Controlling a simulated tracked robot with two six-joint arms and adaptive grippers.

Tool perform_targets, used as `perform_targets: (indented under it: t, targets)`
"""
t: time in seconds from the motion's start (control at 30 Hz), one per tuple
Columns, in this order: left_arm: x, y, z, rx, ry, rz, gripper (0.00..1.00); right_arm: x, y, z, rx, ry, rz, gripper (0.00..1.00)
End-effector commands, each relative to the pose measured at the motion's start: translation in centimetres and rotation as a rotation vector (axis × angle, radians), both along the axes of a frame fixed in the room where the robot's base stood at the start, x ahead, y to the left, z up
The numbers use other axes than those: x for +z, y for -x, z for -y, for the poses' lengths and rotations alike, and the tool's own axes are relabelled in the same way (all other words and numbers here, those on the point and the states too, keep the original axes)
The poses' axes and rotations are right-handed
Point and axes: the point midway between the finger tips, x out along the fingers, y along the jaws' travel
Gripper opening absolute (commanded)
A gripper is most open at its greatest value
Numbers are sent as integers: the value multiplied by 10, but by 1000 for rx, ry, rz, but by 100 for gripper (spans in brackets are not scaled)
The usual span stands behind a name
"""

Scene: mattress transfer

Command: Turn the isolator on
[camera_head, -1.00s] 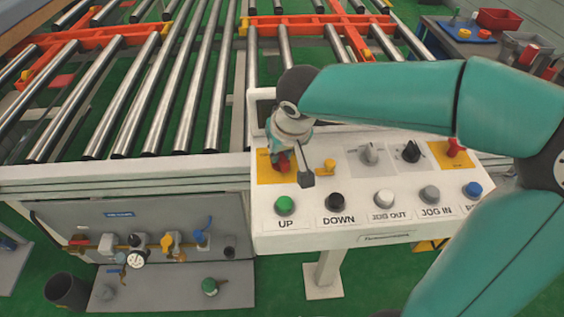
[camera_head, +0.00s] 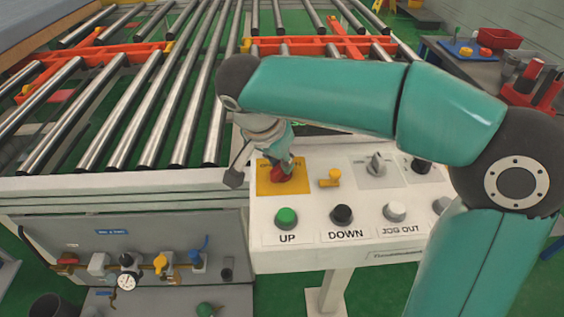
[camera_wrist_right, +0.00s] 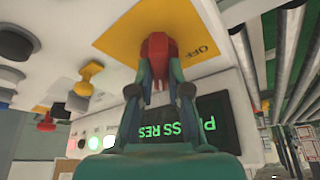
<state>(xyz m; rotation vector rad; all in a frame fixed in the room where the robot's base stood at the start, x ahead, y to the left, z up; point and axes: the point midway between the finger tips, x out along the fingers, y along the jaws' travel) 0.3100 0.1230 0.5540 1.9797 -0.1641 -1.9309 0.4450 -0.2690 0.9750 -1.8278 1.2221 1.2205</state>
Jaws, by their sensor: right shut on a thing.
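The isolator is a red knob (camera_head: 281,174) on a yellow plate (camera_head: 263,187) at the left end of the white control panel (camera_head: 300,246). My right gripper (camera_head: 286,164) reaches down onto it. In the right wrist view, the fingers of the right gripper (camera_wrist_right: 160,88) are closed on both sides of the red knob (camera_wrist_right: 157,48). The yellow plate (camera_wrist_right: 125,38) shows there too, with OFF lettering beside the knob. In the head view, the gripper covers part of the knob and the plate's lettering. My left gripper is not in view.
A small yellow knob (camera_head: 331,178) stands right of the isolator. A green UP button (camera_head: 286,217) and black DOWN button (camera_head: 341,214) line the front. A lit display (camera_wrist_right: 205,122) sits near my right gripper. The roller conveyor (camera_head: 140,110) lies behind.

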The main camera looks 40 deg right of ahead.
Motion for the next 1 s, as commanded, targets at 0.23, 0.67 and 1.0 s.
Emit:
perform_targets:
  t: [0.23,0.67,1.0]
  targets:
    - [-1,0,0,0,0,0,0,-1,0,-1,-123,-2,-2,0]
    - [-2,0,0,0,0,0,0,-1,0,-1,-175,-3,-2,0]
    - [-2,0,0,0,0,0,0,-1,0,-1,-173,-3,-2,40]
